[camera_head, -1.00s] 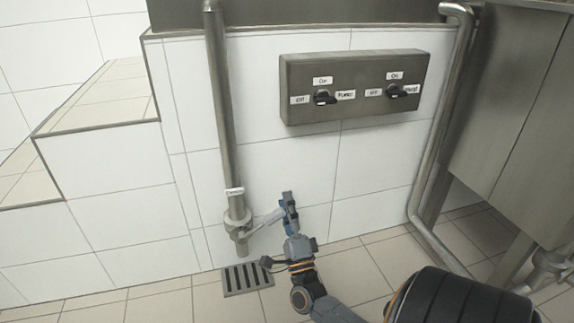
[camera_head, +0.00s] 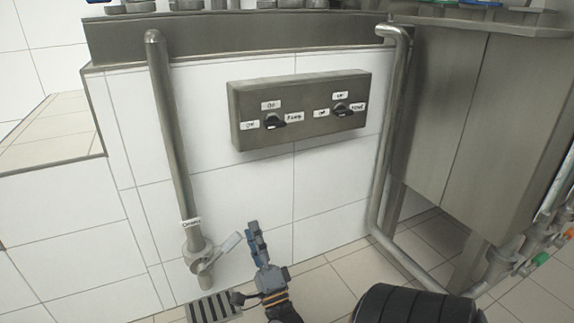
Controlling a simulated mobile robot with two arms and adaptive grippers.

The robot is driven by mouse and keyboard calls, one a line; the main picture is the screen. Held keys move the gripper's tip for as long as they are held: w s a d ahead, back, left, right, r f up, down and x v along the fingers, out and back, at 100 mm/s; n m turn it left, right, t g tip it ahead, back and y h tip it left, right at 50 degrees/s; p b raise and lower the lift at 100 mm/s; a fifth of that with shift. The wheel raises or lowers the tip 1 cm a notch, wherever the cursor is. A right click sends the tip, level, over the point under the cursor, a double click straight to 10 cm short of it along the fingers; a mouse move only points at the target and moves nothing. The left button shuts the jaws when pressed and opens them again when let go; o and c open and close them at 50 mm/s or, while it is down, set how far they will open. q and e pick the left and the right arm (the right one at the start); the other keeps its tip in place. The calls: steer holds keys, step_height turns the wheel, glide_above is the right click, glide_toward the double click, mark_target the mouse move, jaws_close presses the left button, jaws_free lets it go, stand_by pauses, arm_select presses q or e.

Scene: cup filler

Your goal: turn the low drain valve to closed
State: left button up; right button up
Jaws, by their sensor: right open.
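The low drain valve (camera_head: 196,256) sits at the foot of a vertical steel pipe at lower left, above the floor drain. Its light grey lever handle (camera_head: 229,243) points to the right and slightly up, out from the pipe. A small white label (camera_head: 191,222) is on the pipe just above the valve; its text is too small to read surely. My right gripper (camera_head: 254,233) is open, just right of the handle's free end, with a small gap between them in the picture. It holds nothing. My left gripper is not in view.
A floor drain grate (camera_head: 213,307) lies below the valve. A steel switch box (camera_head: 300,110) with two black knobs is on the tiled wall above. A bent pipe (camera_head: 384,150) and a steel cabinet (camera_head: 445,120) stand at right.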

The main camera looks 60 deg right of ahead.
steer(key=s+a+f+b, duration=0.1)
steer(key=s+f, duration=0.4)
steer(key=s, duration=0.6)
steer(key=shift+s+a+f, duration=0.25)
steer(key=shift+a+f, duration=0.15)
steer(key=shift+a, duration=0.05)
stand_by(0.4)
